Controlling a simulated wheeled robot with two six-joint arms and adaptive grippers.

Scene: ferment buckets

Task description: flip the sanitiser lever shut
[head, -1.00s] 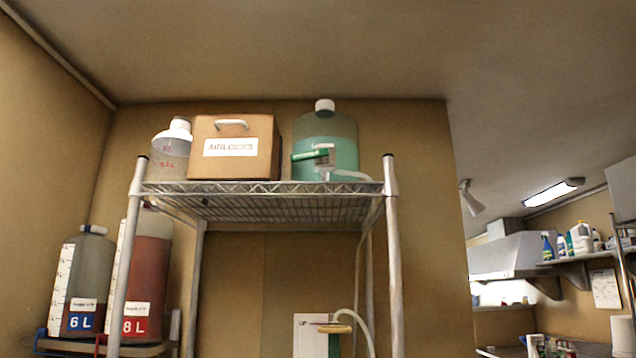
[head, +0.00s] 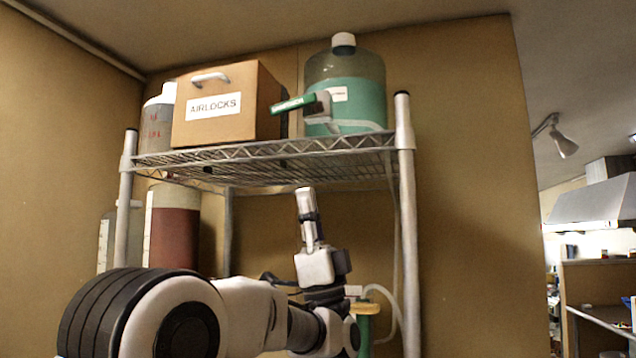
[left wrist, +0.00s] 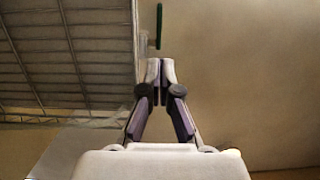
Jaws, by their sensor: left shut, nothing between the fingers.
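The sanitiser jug (head: 350,95) is a clear jug of green liquid with a white cap, standing on the top wire shelf. Its green lever (head: 293,104) sticks out to the left from the tap at the jug's front, roughly level. In the left wrist view the lever (left wrist: 159,25) is a thin green bar just beyond the fingertips, with a gap between. My left gripper (head: 305,192) points up below the shelf's front edge, under the lever. In the left wrist view its fingertips (left wrist: 160,66) are together and empty. My right gripper is not in view.
A cardboard AIRLOCKS box (head: 225,105) stands left of the jug. The wire shelf (head: 270,150) has a front rail and a right post (head: 405,200). A pale hose (head: 385,295) hangs near that post. A red-filled container (head: 173,230) is lower left.

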